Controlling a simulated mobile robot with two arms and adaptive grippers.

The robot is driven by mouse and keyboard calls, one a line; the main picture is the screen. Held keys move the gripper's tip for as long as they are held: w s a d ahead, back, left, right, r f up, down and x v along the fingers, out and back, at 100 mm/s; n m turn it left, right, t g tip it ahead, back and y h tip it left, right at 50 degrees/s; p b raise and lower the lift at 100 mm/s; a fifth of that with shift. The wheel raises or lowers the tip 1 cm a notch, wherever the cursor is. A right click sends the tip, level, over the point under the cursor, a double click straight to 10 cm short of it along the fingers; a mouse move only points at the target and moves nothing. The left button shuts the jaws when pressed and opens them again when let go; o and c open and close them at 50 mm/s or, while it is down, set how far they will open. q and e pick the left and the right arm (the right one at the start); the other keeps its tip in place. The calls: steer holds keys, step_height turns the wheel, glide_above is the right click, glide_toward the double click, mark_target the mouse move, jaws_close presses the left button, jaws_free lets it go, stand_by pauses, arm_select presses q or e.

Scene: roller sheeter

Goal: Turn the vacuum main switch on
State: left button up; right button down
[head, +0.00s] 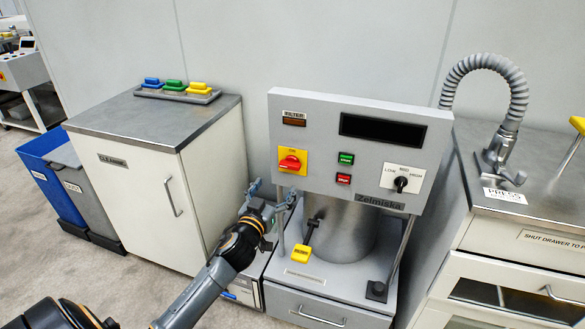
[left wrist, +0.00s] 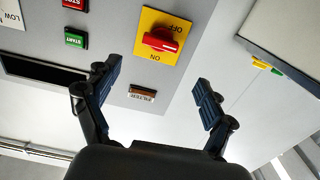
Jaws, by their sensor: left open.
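The main switch is a red rotary knob (head: 290,162) on a yellow plate (head: 302,156), at the left of the grey machine's front panel. In the left wrist view, which is upside down, the red knob (left wrist: 161,39) lies roughly sideways between the OFF and ON labels on the yellow plate (left wrist: 150,18). My left gripper (head: 270,197) is open and empty, and shows just below the switch in the head view. In the left wrist view its fingertips (left wrist: 158,76) are spread either side of the knob's line, apart from it. My right gripper is not in view.
The panel also holds a green start button (head: 346,158), a red stop button (head: 343,178), a black selector knob (head: 401,183) and a dark display (head: 382,130). A yellow-tipped lever (head: 302,253) sticks out below. A white cabinet (head: 140,190) stands close on the left.

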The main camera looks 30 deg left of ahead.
mark_target(289, 166)
arm_select(q)
steer(key=x, duration=1)
steer(key=shift+w, duration=0.25)
steer(key=c, duration=1.1)
steer(key=shift+c, duration=0.2)
